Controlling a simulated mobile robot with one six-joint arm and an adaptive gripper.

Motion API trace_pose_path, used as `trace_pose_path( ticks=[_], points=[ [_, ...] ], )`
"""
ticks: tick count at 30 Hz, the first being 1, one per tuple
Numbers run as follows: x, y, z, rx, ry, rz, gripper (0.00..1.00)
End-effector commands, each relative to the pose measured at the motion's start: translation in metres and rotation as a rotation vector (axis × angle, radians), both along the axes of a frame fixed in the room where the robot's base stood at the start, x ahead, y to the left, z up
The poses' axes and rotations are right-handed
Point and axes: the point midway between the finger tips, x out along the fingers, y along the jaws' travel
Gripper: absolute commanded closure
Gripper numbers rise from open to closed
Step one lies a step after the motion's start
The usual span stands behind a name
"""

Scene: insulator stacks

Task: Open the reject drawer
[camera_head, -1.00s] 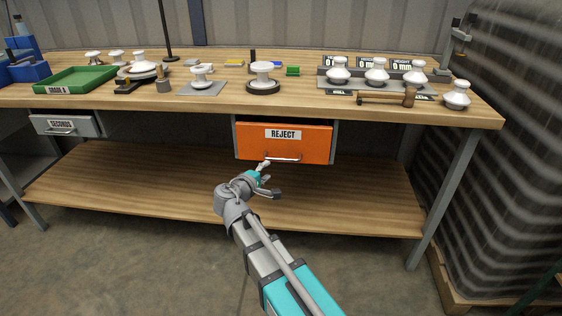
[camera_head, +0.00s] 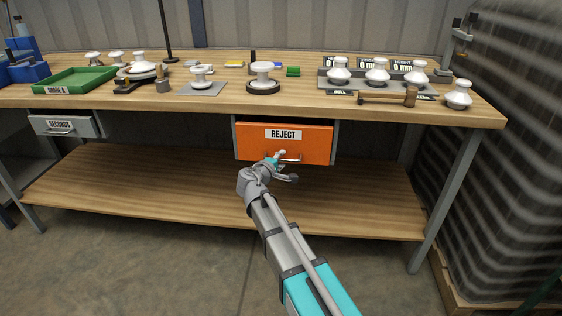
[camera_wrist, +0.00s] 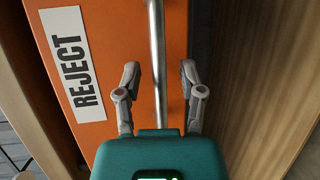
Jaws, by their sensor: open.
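The orange reject drawer (camera_head: 300,146) hangs under the bench top and appears shut, with a white REJECT label on its front. Its metal bar handle (camera_head: 291,160) is low on the front. In the wrist view the drawer front (camera_wrist: 110,40) fills the left and middle, and the handle (camera_wrist: 156,60) runs lengthwise between my finger lines. My gripper (camera_head: 287,165) is at the handle in the head view. In the wrist view my gripper (camera_wrist: 158,78) is open, one finger on each side of the bar, with gaps on both sides. Whether the fingertips reach past the bar is unclear.
The wooden bench top (camera_head: 130,99) overhangs the drawer. A lower wooden shelf (camera_head: 130,190) lies below it. A grey SECONDS drawer (camera_head: 64,125) is at the left. Insulators, a green tray (camera_head: 75,79) and a mallet (camera_head: 388,98) are on top. The floor in front is clear.

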Motion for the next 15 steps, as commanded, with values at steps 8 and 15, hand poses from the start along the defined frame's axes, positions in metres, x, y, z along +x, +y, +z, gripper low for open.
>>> trace_pose_path(
  ticks=[8,15],
  points=[
    [-0.0001,-0.0004,0.0001,0.000,0.000,-0.001,0.68],
    [-0.0001,-0.0004,0.0001,0.000,0.000,-0.001,1.00]
  ],
)
